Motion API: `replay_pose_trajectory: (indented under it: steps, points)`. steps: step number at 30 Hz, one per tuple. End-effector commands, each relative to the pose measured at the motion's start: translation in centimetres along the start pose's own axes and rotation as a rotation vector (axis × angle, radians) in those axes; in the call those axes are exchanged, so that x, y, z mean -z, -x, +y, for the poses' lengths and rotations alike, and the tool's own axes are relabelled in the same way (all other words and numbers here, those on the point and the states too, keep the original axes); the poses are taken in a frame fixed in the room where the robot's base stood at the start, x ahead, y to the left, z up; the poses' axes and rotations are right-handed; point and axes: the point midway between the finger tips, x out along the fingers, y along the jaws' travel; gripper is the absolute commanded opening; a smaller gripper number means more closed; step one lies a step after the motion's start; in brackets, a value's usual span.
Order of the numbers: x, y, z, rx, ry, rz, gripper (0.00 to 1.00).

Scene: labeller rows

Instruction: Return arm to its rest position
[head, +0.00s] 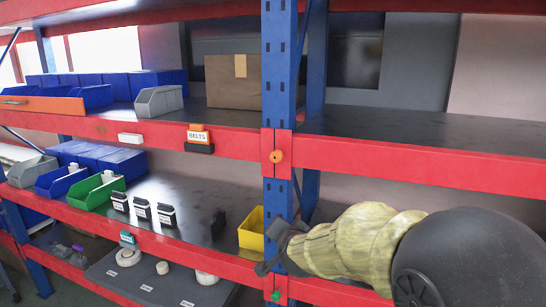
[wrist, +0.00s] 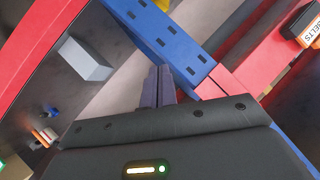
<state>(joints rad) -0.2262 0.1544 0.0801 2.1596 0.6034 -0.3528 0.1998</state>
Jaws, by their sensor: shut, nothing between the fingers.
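My gripper (head: 272,247) is in front of the blue upright, at the height of the middle red beam's lower neighbour in the head view. My arm, in a pale yellow sleeve with a large dark joint, reaches in from the lower right. In the wrist view, the two dark fingers of my gripper (wrist: 158,84) lie together with nothing between them. They point toward the blue upright (wrist: 165,40). Whether they touch it I cannot tell.
The blue upright (head: 279,70) and red beams (head: 400,165) stand close to my gripper. A yellow bin (head: 252,230) is just left of it. Black jars (head: 142,208), a green bin (head: 97,190) and a cardboard box (head: 233,82) sit on shelves. The upper right shelf is clear.

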Motion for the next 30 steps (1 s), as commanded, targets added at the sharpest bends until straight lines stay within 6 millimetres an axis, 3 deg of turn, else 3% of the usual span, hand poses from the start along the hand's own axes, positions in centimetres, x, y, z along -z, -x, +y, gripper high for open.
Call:
replay_pose_trajectory:
  steps: [1,5,9,12,15,19,30]
  points:
    - [-1.4,0.7,2.9,-0.042,0.07,-0.075,0.0]
    - [-5.4,3.3,9.3,-0.14,0.246,-0.289,0.0]
    - [-9.2,7.4,15.9,-0.241,0.399,-0.515,0.0]
    - [-11.3,10.8,20.0,-0.303,0.485,-0.666,0.0]
    - [-12.7,13.4,22.7,-0.346,0.54,-0.775,0.0]
    - [-13.4,14.9,24.0,-0.368,0.571,-0.837,0.0]
    - [-13.4,14.9,24.0,-0.367,0.572,-0.837,0.0]
